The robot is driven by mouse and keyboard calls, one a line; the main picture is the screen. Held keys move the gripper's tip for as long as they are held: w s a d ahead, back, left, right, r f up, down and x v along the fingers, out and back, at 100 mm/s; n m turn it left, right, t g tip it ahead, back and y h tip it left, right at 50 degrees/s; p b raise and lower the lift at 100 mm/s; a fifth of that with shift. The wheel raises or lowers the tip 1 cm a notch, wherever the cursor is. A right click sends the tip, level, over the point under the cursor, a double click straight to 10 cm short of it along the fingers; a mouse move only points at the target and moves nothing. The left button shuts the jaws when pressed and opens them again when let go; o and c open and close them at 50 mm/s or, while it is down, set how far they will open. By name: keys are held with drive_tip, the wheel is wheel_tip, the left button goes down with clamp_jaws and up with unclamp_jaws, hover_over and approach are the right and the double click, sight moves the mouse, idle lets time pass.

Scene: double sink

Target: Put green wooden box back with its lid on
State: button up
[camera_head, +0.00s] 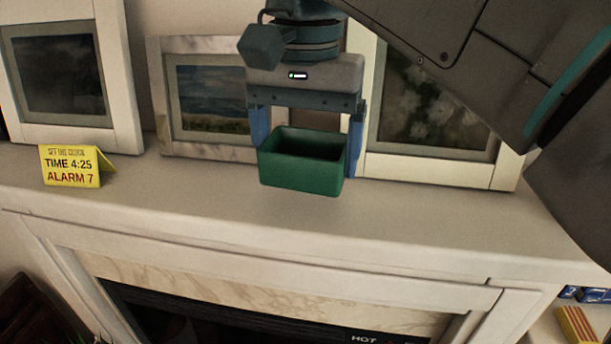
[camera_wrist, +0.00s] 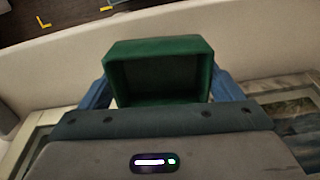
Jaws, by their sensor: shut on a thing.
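The green box (camera_head: 302,178) is held upright between the two blue fingers of my gripper (camera_head: 306,145), above the mantel shelf. Its top is open and its inside looks dark and empty. My gripper is shut on its two sides. In the wrist view the green box (camera_wrist: 158,50) sits between the fingers of my gripper (camera_wrist: 158,88), with its open side facing the camera. I cannot tell whether its bottom touches the shelf. No lid shows in either view.
The mantel shelf (camera_head: 230,207) is clear in front of the box. Framed pictures stand behind it: one at left (camera_head: 70,75), a middle one (camera_head: 208,98), and one at right (camera_head: 430,110). A yellow sign (camera_head: 73,166) stands at left. A fireplace opening is below.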

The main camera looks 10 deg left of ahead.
sight(306, 179)
drive_tip(key=shift+f, duration=2.05)
drive_tip(key=shift+f, duration=0.15)
drive_tip(key=o, duration=0.9)
drive_tip(key=shift+r+p, duration=1.6)
drive_tip(key=shift+r, duration=4.6)
